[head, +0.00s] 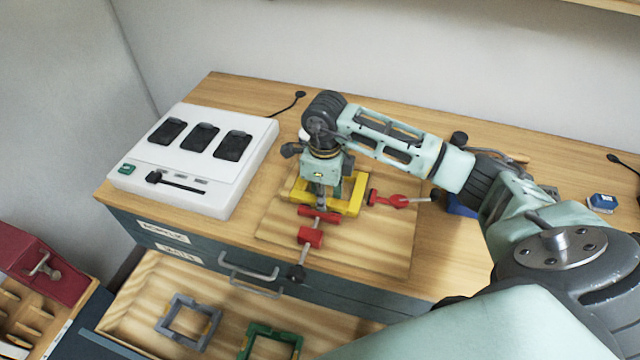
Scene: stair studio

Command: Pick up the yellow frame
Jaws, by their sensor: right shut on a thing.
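The yellow frame (349,207) lies on a light wooden board (375,245) on top of the cabinet. My right gripper (322,203) points down over the frame and is shut on it, though the fingertips are mostly hidden by the wrist. Part of the frame is hidden behind the gripper. A red clamp (312,238) stands at the front of the frame, and another red clamp (390,198) is at its right. My left gripper is not in view.
A white device (185,160) with dark pads stands at the left. Below, an open drawer holds a grey frame (188,320) and a green frame (270,340). A red box (42,262) is at far left. A blue object (602,203) lies at the right.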

